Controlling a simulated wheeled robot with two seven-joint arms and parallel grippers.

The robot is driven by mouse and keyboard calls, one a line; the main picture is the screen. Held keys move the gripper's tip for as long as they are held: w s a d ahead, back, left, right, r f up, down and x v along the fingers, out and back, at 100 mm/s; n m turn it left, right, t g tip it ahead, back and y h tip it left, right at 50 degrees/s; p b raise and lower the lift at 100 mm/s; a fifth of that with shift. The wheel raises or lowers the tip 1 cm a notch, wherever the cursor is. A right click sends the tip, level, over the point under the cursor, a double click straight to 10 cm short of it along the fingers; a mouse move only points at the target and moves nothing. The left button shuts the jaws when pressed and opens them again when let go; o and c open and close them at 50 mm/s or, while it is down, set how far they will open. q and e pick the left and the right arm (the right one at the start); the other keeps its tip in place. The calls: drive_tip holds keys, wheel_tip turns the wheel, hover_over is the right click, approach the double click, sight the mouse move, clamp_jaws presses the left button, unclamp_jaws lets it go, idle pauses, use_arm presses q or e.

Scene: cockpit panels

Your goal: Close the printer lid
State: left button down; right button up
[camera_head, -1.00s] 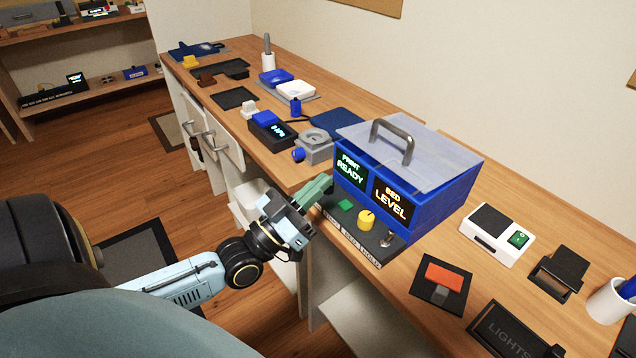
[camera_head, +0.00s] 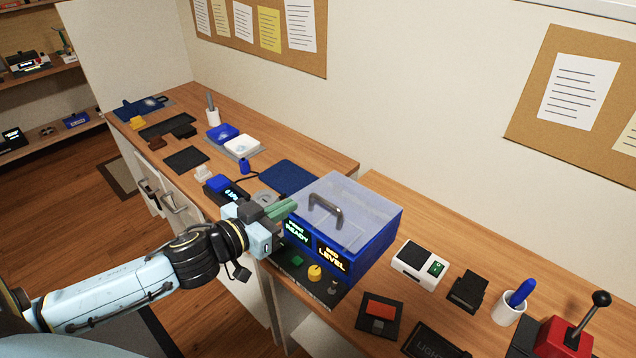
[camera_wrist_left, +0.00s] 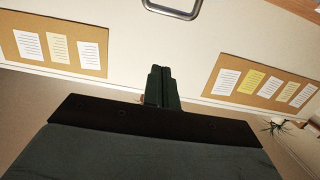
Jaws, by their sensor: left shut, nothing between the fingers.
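My right gripper is not in view.
A black base with a yellow knob (camera_head: 315,272) sits in front of the printer. A white switch box (camera_head: 418,260), a white cup (camera_head: 508,308) and a red lever box (camera_head: 563,338) stand to the right. Several devices lie on the bench to the left.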

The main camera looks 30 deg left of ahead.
use_arm(q)
drive_tip(key=p, duration=0.1)
hover_over(319, 223)
drive_tip(key=f, duration=0.1)
wheel_tip(319, 223, down, 3)
drive_tip(key=shift+s+r, duration=0.1)
drive_tip(key=shift+r, duration=0.05)
drive_tip(key=shift+f+b, duration=0.4)
drive_tip(key=shift+f, duration=0.4)
